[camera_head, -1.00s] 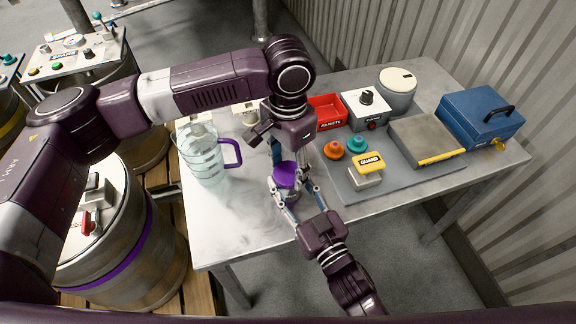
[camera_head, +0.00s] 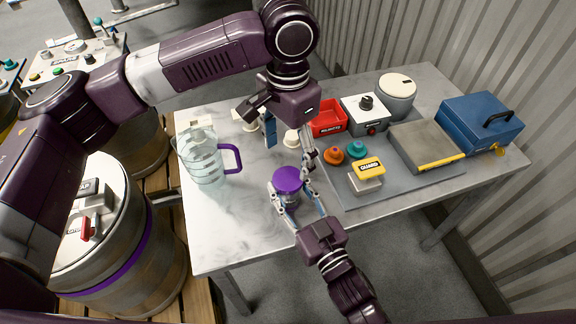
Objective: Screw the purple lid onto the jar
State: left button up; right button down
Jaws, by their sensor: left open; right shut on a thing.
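The purple lid (camera_head: 288,179) sits on top of the small clear jar (camera_head: 290,199), near the middle of the table. It looks level, but I cannot tell how tight it is. My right gripper (camera_head: 287,204) comes from the front and is shut on the jar, its fingers on either side below the lid. My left gripper (camera_head: 290,148) is open and empty, above and behind the lid. Its fingers point down and are clear of the lid. Much of the jar is hidden by the lid and the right fingers.
A clear pitcher (camera_head: 203,160) with a purple handle stands left of the jar. Right of it are orange (camera_head: 333,155) and teal (camera_head: 357,147) knobs, a yellow guard block (camera_head: 367,172) and a red tray (camera_head: 328,120). The table's front left is clear.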

pick_arm(q)
notch_tip(320, 180, up, 5)
dwell(0.3)
pick_arm(e)
jog(key=c, duration=1)
grip_release()
jog(key=shift+c, duration=0.2)
jog(key=shift+s, duration=0.1)
jog(key=v, duration=1.2)
